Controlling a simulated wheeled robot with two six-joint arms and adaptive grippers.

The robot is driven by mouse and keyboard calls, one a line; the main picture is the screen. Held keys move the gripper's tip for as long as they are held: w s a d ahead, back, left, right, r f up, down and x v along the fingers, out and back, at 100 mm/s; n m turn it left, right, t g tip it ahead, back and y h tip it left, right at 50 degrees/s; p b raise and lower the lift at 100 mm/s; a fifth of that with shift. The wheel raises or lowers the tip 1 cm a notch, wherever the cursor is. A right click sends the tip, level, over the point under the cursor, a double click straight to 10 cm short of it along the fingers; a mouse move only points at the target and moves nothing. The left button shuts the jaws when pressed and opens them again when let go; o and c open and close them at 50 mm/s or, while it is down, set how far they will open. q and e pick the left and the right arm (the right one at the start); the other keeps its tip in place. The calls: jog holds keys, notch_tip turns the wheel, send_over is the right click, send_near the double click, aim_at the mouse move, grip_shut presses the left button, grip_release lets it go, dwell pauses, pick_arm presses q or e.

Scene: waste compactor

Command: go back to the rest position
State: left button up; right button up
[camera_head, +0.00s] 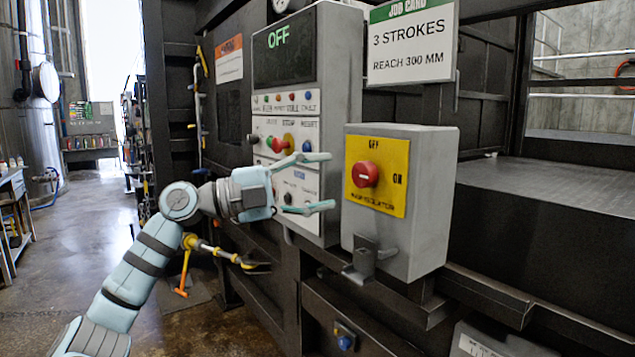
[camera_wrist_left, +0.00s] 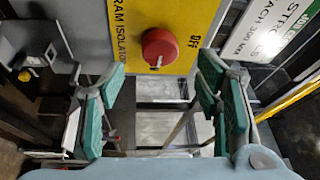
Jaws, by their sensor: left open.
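My left gripper (camera_head: 328,182) is open and empty, its fingers pointing right toward the grey isolator box (camera_head: 430,190). The box has a yellow plate (camera_head: 398,201) marked OFF at the top and ON at the right. A red knob (camera_head: 365,174) sits on the plate, just beyond and apart from the fingertips. In the left wrist view the red knob (camera_wrist_left: 160,46) lies ahead of the spread fingers, with nothing between them. My right gripper is not in view.
The control panel (camera_head: 340,90) beside the box shows OFF on its display and has several buttons. A job card (camera_head: 411,42) hangs above. A latch bracket (camera_head: 366,258) juts out below the plate. Open floor (camera_head: 75,270) lies at the left.

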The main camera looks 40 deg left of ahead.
pick_arm(q)
jog(key=shift+s+a, duration=0.25)
jog(key=shift+s, duration=0.2)
jog(key=shift+w+d, duration=0.1)
